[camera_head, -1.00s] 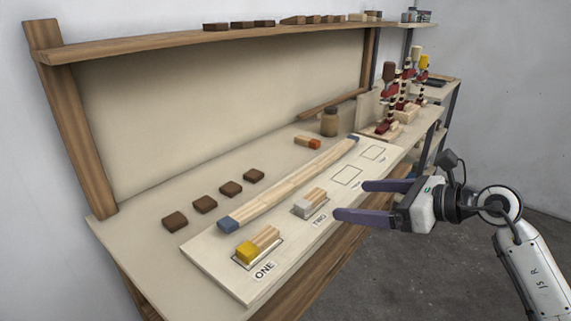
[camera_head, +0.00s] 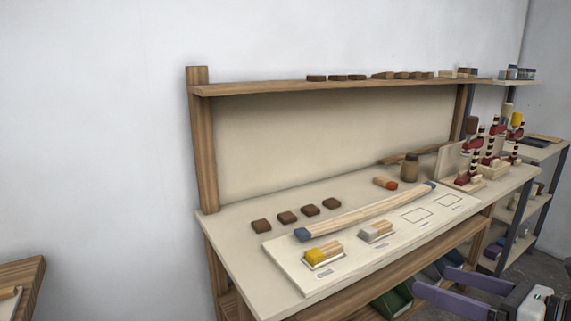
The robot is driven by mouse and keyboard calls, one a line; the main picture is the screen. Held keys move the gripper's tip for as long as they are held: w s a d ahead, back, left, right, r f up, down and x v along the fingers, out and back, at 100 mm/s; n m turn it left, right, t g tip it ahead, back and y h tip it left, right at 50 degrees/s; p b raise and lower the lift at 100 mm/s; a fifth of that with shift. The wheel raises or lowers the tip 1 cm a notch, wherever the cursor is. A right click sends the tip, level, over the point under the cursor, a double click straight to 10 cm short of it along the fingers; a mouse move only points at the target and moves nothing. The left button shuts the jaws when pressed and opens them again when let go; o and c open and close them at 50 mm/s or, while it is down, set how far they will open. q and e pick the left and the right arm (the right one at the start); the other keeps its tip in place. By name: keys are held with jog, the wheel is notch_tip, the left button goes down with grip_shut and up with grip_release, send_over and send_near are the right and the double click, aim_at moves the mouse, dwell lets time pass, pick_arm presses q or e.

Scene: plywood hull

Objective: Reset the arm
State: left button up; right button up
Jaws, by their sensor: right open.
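My right gripper (camera_head: 463,289) is at the lower right of the head view, in front of the workbench and below its top. Its two purple fingers are spread apart with nothing between them. Its body is partly cut off by the picture's lower edge. My left gripper does not show. On the workbench (camera_head: 238,247), a pale board (camera_head: 290,268) holds a yellow-ended block (camera_head: 317,256) and a grey-ended block (camera_head: 371,234) in outlined places. Two more outlines on the board are empty. A long wooden strip with blue ends (camera_head: 365,211) lies along the board.
Several dark brown blocks (camera_head: 288,218) sit behind the board. A red-ended block (camera_head: 385,183) and a brown jar (camera_head: 410,167) stand farther right. Red clamps (camera_head: 489,147) are at the bench's far end. A green bin (camera_head: 394,302) is under the bench. Another wooden table (camera_head: 27,277) shows at lower left.

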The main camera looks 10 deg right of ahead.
jog(key=a+f+m+t+y, duration=0.1)
jog(key=a+f+m+t, duration=0.4)
jog(key=m, duration=0.7)
jog(key=s+a+f+m+g+h, duration=0.25)
jog(key=f+m+h, duration=0.45)
jog(key=f+m, duration=0.75)
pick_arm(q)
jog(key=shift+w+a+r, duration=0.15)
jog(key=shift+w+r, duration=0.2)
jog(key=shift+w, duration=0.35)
pick_arm(e)
jog(key=s+a+f+m+g+y, duration=0.1)
jog(key=s+a+f+m+g, duration=0.6)
jog(key=s+a+f+m, duration=0.3)
jog(key=s+a+f, duration=0.2)
jog(key=s+f, duration=0.2)
jog(key=f, duration=0.1)
jog(key=shift+s, duration=0.3)
